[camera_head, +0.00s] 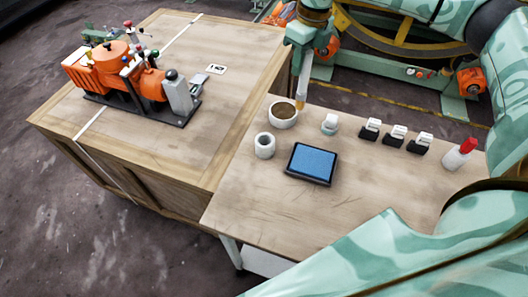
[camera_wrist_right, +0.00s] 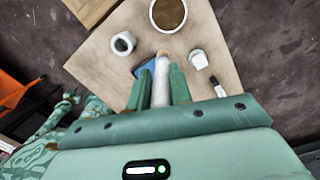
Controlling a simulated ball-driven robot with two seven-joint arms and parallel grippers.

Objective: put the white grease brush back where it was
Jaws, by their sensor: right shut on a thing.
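The white grease brush (camera_head: 301,92) is held tip-down in my right gripper (camera_head: 301,72), which is shut on it. Its tan tip hangs above the table beside the grease pot. In the right wrist view the brush (camera_wrist_right: 161,85) stands between the two green fingers (camera_wrist_right: 161,88). The white pot of brown grease (camera_head: 283,114) is just left of the tip; it also shows in the wrist view (camera_wrist_right: 184,4). A white hollow cylinder (camera_head: 264,146), open at the top and seemingly empty, stands front-left of the pot. My left gripper is not in view.
A blue pad in a black tray (camera_head: 311,163) lies in front. A small white jar (camera_head: 330,124), several black-and-white blocks (camera_head: 393,137) and a red-capped bottle (camera_head: 460,153) stand rightward. An orange machine (camera_head: 130,75) sits on the left bench. The table's front is clear.

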